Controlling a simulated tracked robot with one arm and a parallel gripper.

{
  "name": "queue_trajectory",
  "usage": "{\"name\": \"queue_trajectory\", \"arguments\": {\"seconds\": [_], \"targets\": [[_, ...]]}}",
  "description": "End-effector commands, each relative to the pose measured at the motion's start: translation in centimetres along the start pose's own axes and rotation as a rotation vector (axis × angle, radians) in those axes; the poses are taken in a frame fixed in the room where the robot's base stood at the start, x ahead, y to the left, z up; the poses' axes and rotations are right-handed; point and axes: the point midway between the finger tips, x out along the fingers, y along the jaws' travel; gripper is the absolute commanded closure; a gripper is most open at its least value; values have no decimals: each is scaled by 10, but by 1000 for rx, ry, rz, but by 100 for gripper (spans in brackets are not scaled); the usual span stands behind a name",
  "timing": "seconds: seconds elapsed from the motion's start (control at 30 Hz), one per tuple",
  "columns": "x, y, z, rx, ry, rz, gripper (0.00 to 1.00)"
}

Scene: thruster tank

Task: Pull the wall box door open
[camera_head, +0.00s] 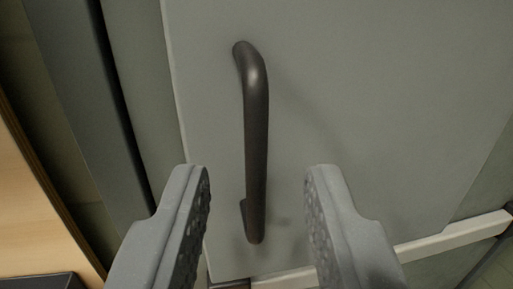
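The wall box door (370,110) is a flat grey-green panel that fills most of the camera view. Its dark bar handle (256,140) runs nearly upright near the door's left edge, with both ends bent in to the panel. My gripper (257,178) is open, with one grey finger to the left of the handle's lower part and one to the right. Neither finger appears to touch the handle in the picture. How far the fingertips are from the door in depth is hard to tell.
A dark vertical post (82,100) stands left of the door. A light wooden panel (30,210) is at the far left, with a dark object (42,282) at the bottom left corner. A pale rail (450,238) runs along the door's lower edge.

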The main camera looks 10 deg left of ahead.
Motion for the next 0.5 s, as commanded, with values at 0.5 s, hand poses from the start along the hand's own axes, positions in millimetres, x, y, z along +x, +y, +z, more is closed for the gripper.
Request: {"name": "queue_trajectory", "arguments": {"seconds": [0.5], "targets": [[25, -1, -1, 2, 0, -2, 69]]}}
